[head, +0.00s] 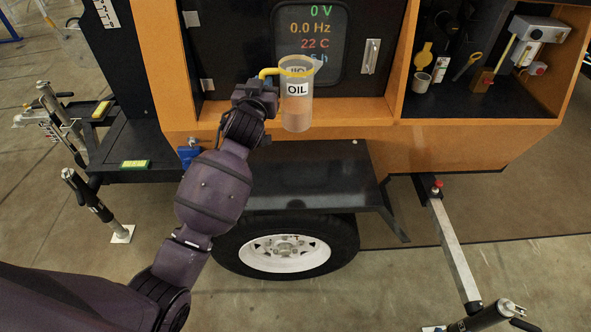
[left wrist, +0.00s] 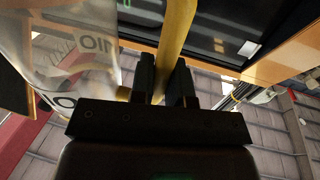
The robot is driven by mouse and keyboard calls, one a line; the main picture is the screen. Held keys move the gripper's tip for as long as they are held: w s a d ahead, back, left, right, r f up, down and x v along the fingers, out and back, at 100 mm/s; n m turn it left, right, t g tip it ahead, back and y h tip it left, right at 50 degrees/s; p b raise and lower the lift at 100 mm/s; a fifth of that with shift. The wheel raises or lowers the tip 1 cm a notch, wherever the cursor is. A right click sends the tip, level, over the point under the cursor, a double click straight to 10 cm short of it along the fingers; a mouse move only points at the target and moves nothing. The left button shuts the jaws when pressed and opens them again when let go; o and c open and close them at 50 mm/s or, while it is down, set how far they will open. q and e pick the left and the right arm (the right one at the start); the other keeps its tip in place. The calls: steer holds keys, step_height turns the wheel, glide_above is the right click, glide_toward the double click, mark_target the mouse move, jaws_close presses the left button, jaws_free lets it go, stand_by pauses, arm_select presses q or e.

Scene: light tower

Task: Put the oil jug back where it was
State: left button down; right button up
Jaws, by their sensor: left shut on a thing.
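The oil jug (head: 297,108) is a clear cup with an "OIL" label, a yellow rim and a yellow handle. It is upright in the head view, in front of the orange machine's display panel. My left gripper (head: 264,84) is shut on its yellow handle. In the left wrist view the handle (left wrist: 175,40) runs between the two fingers (left wrist: 164,85), and the clear jug body (left wrist: 75,50) is on the left. Whether the jug touches the orange ledge behind it cannot be told. My right gripper is not in view.
The orange ledge (head: 350,110) runs under the dark display panel. A black fender (head: 300,175) lies below, over the wheel (head: 284,252).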

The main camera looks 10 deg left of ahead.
arm_select(q)
steer(key=shift+w+f, duration=0.15)
steer(key=shift+f, duration=0.05)
step_height(320, 180, down, 20)
steer(key=b, duration=0.6)
steer(key=shift+r, duration=0.15)
steer(key=c, duration=1.5)
jaws_free()
steer(key=o, duration=0.4)
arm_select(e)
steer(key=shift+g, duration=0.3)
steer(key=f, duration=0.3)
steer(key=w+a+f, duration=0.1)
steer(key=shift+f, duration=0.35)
